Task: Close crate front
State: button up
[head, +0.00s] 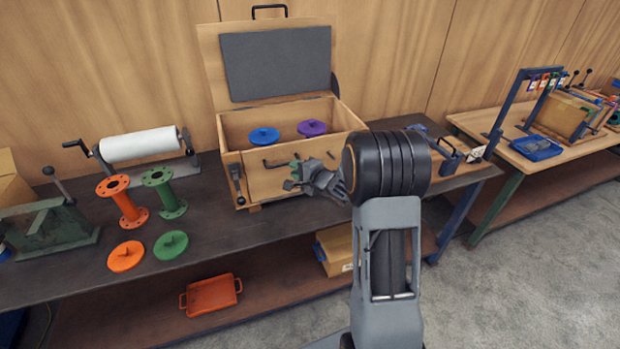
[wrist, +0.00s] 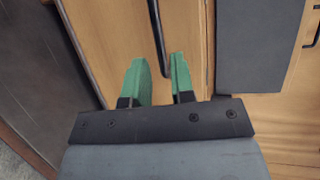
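The wooden crate (head: 232,130) stands on the dark bench with its lid (head: 212,62) raised. Its front panel (head: 262,186) looks close to upright; I cannot tell whether it sits flush. A black bar handle (head: 283,161) is on the front panel, and a dark latch (head: 237,182) is at the left. My gripper (head: 290,179) is at the front panel, just below the handle. In the wrist view, my gripper's green fingers (wrist: 160,65) are apart, with the end of the black handle (wrist: 158,35) between their tips. I cannot tell whether they touch it.
A blue disc (head: 263,135) and a purple disc (head: 311,127) are in the crate. Left of it stand an orange spool (head: 125,203) and a green spool (head: 168,195), with an orange disc (head: 126,256) and a green disc (head: 171,245) in front. A paper roll (head: 140,145) stands behind.

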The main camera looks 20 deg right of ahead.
jog(key=v, duration=0.6)
jog(key=shift+s+b, duration=0.3)
jog(key=shift+b, duration=0.05)
jog(key=shift+d+r, duration=0.1)
jog(key=shift+d, duration=0.05)
jog(key=s+d+f+n+g+h, duration=0.3)
jog(key=d+f+n+g+h, duration=0.15)
jog(key=d+f+h, duration=0.2)
jog(key=s+r+n+g+h, duration=0.1)
jog(key=s+n+g+h, duration=0.15)
jog(key=s, duration=0.25)
jog(key=s+a+r+n+g+y, duration=0.1)
jog(key=s+a+r+n, duration=0.3)
jog(key=s+a, duration=0.3)
jog(key=s+a+r+n+g+y+b, duration=0.1)
jog(key=s+a+r+n+y, duration=0.1)
jog(key=s+a+r+n, duration=0.2)
jog(key=s+a+r, duration=0.2)
jog(key=s+a, duration=0.2)
jog(key=shift+s+r+g, duration=0.25)
jog(key=shift+s+g, duration=0.1)
jog(key=shift+g, duration=0.05)
